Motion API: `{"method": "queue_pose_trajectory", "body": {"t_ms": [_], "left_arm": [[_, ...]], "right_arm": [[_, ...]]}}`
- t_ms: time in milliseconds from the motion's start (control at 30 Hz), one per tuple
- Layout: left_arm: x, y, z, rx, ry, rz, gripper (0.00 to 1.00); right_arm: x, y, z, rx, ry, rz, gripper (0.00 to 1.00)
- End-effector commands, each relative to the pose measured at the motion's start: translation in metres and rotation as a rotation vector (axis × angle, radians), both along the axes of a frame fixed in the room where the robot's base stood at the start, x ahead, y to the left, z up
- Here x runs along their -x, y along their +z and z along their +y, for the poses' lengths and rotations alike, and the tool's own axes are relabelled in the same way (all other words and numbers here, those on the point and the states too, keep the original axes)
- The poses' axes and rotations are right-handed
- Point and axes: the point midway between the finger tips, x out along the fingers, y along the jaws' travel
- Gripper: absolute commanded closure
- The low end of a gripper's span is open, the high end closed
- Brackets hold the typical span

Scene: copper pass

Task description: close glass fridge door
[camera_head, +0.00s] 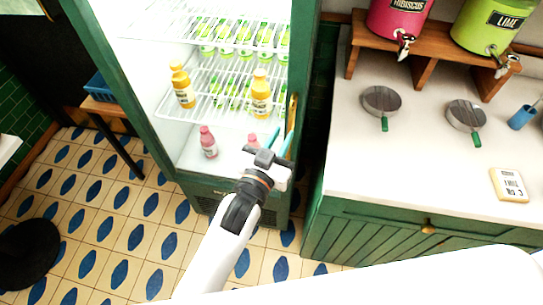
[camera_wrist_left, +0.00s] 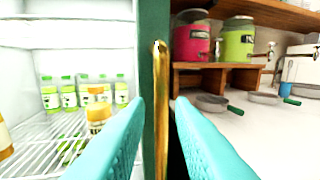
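The fridge (camera_head: 185,185) has a green frame and a lit white interior seen through its front. Its brass handle (camera_head: 291,112) is upright on the right side of the front; in the left wrist view the handle (camera_wrist_left: 160,110) stands beside a green frame strip (camera_wrist_left: 151,60). I cannot tell whether a gap remains at the door edge. My left gripper (camera_head: 279,143) is at the handle's lower part in the head view. In the left wrist view its teal fingers (camera_wrist_left: 158,135) are apart, with the handle appearing between them and no clear contact. My right gripper is out of view.
Bottles such as an orange one (camera_head: 182,86) and a pink one (camera_head: 208,142) stand inside the fridge. Right of it is a white counter (camera_head: 350,155) with pans (camera_head: 381,101) and drink dispensers (camera_head: 398,17). A small table (camera_head: 103,106) stands left; tiled floor (camera_head: 120,225) is open in front.

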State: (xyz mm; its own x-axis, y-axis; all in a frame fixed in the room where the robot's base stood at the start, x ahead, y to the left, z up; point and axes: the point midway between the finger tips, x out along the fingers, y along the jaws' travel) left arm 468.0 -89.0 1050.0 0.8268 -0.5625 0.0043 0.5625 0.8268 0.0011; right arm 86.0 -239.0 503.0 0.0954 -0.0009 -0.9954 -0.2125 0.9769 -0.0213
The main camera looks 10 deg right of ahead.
Motion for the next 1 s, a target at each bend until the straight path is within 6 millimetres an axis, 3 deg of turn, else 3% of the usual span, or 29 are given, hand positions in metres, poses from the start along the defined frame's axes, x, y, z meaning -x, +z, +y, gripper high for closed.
{"method": "queue_pose_trajectory", "body": {"t_ms": [100, 333, 1000], "left_arm": [[0.021, -0.003, 0.014, 0.000, -0.001, 0.001, 0.79], [0.044, -0.001, 0.028, 0.001, -0.001, 0.001, 0.79], [0.045, -0.005, 0.031, -0.005, 0.001, 0.007, 0.79]], "right_arm": [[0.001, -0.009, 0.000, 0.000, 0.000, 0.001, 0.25], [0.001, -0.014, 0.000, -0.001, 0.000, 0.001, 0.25], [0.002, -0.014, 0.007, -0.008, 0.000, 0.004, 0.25]]}}
